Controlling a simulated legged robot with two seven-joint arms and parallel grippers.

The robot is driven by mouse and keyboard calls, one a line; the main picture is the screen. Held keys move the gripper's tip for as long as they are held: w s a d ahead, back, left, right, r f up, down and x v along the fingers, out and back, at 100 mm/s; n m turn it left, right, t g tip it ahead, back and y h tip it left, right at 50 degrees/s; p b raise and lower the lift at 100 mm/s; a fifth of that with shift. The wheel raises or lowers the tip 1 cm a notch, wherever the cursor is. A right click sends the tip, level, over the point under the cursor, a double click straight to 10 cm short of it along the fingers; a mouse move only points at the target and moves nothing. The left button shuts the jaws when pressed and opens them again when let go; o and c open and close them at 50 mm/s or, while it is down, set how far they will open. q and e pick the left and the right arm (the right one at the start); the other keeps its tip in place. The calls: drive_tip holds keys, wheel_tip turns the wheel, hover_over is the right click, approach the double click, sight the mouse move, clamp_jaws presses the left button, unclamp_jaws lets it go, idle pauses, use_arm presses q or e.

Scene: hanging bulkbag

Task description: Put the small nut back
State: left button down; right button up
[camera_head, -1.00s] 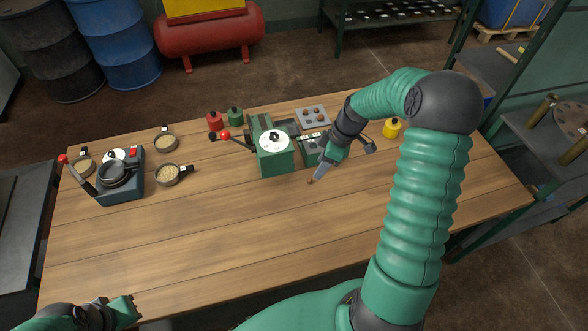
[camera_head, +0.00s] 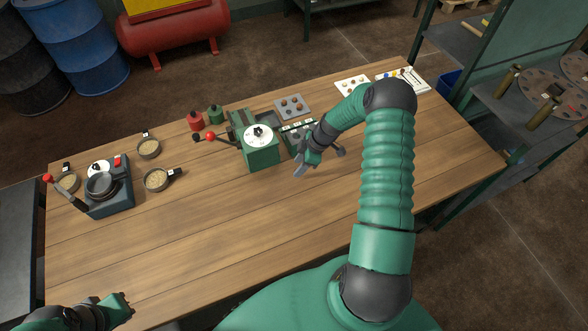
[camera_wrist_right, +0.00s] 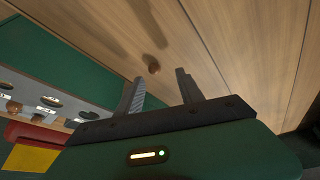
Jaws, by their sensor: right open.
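A small brown nut (camera_wrist_right: 153,68) lies on the wooden table in the right wrist view, just beyond my right fingertips and apart from them. My right gripper (camera_wrist_right: 160,85) is open and empty, its two dark fingers spread. In the head view the right gripper (camera_head: 299,172) points down at the table in front of a green sorting block (camera_head: 296,127); the nut cannot be made out there. The block's pale strip with sockets shows at the left of the wrist view (camera_wrist_right: 45,105), with a brown piece in it. My left gripper (camera_head: 122,308) is low at the left; its jaws are unclear.
A green machine with a white dial (camera_head: 259,137) stands left of the right gripper. A white card (camera_head: 352,87) lies farther back. A scale (camera_head: 106,187) and pans stand left. The front table is clear.

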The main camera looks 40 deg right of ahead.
drive_tip(key=f, duration=0.2)
drive_tip(key=d, duration=0.1)
drive_tip(key=shift+w+f, duration=0.25)
drive_tip(key=shift+f, duration=0.15)
drive_tip(key=shift+d, duration=0.1)
drive_tip(key=shift+c, duration=2.7)
drive_tip(key=shift+a+r, duration=0.1)
drive_tip(key=shift+a, duration=0.4)
clamp_jaws()
use_arm(q)
drive_tip(key=shift+s+d+r, duration=0.1)
drive_tip(key=shift+d+r, duration=0.4)
drive_tip(key=shift+d, duration=0.4)
use_arm(e)
drive_tip(key=shift+d, duration=0.35)
